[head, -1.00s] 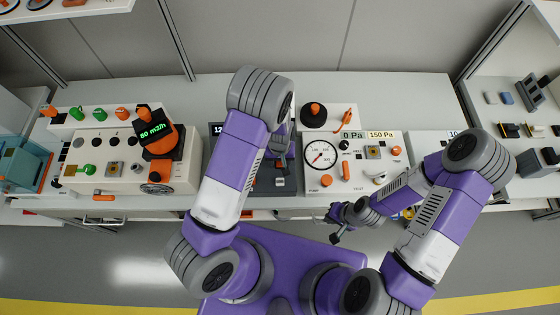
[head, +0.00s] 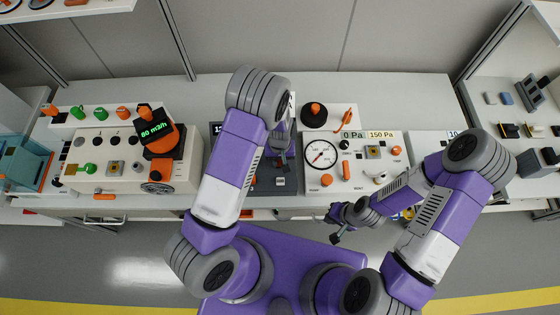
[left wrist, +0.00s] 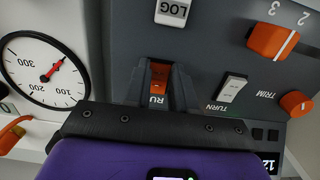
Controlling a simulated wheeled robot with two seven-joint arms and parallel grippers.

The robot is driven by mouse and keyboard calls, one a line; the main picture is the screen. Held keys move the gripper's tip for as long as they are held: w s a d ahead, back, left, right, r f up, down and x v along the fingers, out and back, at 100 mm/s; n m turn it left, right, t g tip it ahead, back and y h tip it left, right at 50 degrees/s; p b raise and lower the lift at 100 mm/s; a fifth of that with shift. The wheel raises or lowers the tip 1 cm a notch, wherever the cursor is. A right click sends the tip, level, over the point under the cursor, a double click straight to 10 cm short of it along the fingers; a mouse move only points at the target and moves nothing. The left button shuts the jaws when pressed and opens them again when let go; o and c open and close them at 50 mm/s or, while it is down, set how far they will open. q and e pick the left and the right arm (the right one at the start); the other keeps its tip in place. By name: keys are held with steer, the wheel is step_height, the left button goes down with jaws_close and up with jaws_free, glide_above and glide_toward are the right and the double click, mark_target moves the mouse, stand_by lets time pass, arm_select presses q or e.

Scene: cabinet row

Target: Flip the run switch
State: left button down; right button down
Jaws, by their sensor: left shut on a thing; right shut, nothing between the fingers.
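The run switch (left wrist: 160,72) is a red-orange rocker on a dark grey panel, with a partly covered label starting "RU" below it in the left wrist view. My left gripper (left wrist: 157,88) is shut on it, one finger on each side. In the head view my left gripper (head: 285,160) reaches down onto the dark panel (head: 262,187), and my arm hides part of that panel. My right gripper (head: 334,219) is shut and empty in front of the counter, apart from the panel.
A round gauge (head: 320,155) sits on the white panel to the right. A display unit (head: 155,130) stands left.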

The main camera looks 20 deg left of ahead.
arm_select(q)
steer(key=shift+w+a+g+h, duration=0.1)
steer(key=shift+w+g+h, duration=0.2)
steer(key=shift+g, duration=0.7)
steer(key=c, duration=0.9)
jaws_free()
steer(key=shift+r, duration=0.1)
steer(key=v, duration=0.7)
steer(key=shift+r, duration=0.25)
